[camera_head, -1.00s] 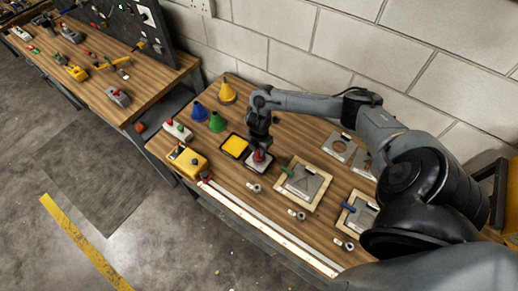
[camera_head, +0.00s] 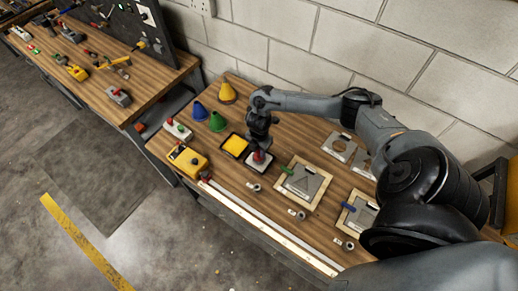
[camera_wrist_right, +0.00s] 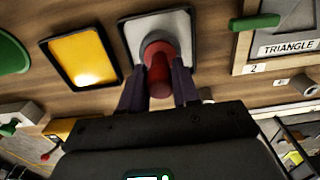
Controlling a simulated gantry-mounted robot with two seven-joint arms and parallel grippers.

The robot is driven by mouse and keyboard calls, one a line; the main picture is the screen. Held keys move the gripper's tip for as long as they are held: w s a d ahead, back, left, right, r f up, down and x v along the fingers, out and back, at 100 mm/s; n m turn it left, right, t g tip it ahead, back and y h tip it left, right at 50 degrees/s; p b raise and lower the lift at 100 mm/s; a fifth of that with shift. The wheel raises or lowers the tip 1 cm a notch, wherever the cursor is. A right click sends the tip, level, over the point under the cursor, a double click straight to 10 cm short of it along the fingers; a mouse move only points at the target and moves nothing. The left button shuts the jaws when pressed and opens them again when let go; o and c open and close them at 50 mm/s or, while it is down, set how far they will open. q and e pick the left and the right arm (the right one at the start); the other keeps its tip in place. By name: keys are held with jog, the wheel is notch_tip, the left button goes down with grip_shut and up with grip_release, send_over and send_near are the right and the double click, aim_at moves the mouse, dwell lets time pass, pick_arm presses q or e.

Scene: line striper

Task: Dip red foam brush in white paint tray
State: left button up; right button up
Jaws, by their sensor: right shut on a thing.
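The red foam brush (camera_wrist_right: 159,68) is held between the two fingers of my right gripper (camera_wrist_right: 158,92) in the right wrist view. Its head is over the white paint tray (camera_wrist_right: 186,30), inside the rim; I cannot tell exactly how deep it sits. In the head view my right gripper (camera_head: 260,147) points down at the white tray (camera_head: 258,168), and the red brush (camera_head: 259,157) shows just under it. The yellow paint tray (camera_head: 235,145) lies beside the white one, and it also shows in the wrist view (camera_wrist_right: 83,57). My left gripper is not in view.
A stencil frame with a green handle (camera_head: 303,185) lies to the right. A yellow tool (camera_head: 188,161) sits at the left edge. A long pale strip (camera_head: 270,227) runs along the front.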

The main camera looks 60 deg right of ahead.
jog(key=shift+f, duration=0.4)
dwell(0.6)
dwell(0.5)
jog(key=shift+r, duration=0.1)
notch_tip(320, 180, up, 4)
jog(key=p, duration=0.4)
jog(key=shift+r, duration=0.2)
